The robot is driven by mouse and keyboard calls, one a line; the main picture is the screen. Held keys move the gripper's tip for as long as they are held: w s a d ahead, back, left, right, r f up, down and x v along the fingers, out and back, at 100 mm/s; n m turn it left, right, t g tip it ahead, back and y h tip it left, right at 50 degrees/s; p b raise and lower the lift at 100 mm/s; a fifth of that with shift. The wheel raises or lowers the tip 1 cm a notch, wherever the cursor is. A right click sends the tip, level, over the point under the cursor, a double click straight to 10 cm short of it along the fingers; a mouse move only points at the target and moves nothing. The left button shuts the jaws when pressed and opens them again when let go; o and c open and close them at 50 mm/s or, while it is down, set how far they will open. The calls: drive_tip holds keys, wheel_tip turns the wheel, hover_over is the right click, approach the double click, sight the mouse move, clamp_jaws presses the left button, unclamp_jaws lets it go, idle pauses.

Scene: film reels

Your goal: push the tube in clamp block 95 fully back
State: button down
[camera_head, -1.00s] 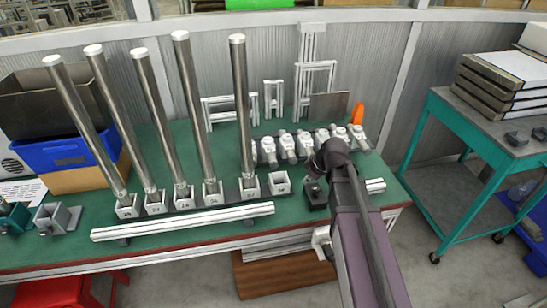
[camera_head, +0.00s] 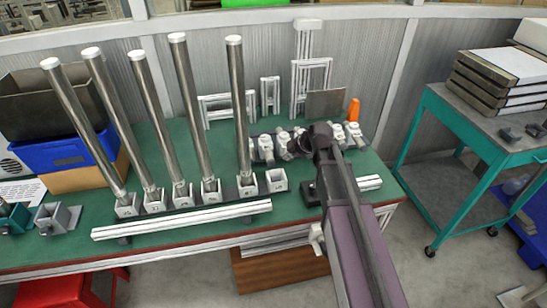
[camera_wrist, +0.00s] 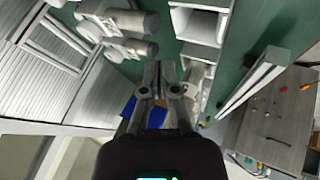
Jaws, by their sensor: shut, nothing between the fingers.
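Five steel tubes with pale caps stand in a row of grey clamp blocks on the green bench. The block numbers are too small to read surely, so I cannot tell which is block 95. My gripper (camera_wrist: 160,72) is shut and empty in the wrist view. In the head view it is right of the tubes, above the bench, with its fingertips mostly hidden by the wrist.
An empty grey block (camera_head: 276,180) stands right of the tubes. A long white rail (camera_head: 180,220) lies in front of the row. Several grey clamp fittings (camera_head: 264,148) and white frames (camera_head: 310,75) stand behind. A blue bin (camera_head: 65,155) is at left.

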sight(270, 151)
drive_tip(key=b+x, duration=0.8)
drive_tip(key=x, duration=0.2)
drive_tip(key=shift+w+f, duration=0.1)
drive_tip(key=shift+f, duration=0.15)
drive_tip(key=shift+w+a+r, duration=0.15)
drive_tip(key=shift+w+a, duration=0.05)
drive_tip(key=shift+w, duration=0.4)
drive_tip(key=shift+w+a+r, duration=0.1)
drive_tip(key=shift+w+a, duration=0.05)
drive_tip(key=shift+w, duration=0.45)
drive_tip(key=shift+w+a, duration=0.2)
drive_tip(key=shift+w, duration=0.45)
drive_tip(key=shift+w+a, duration=0.25)
drive_tip(key=shift+w, duration=0.6)
drive_tip(key=shift+w+a, duration=0.25)
drive_tip(key=shift+w, duration=0.65)
drive_tip(key=shift+s, duration=0.1)
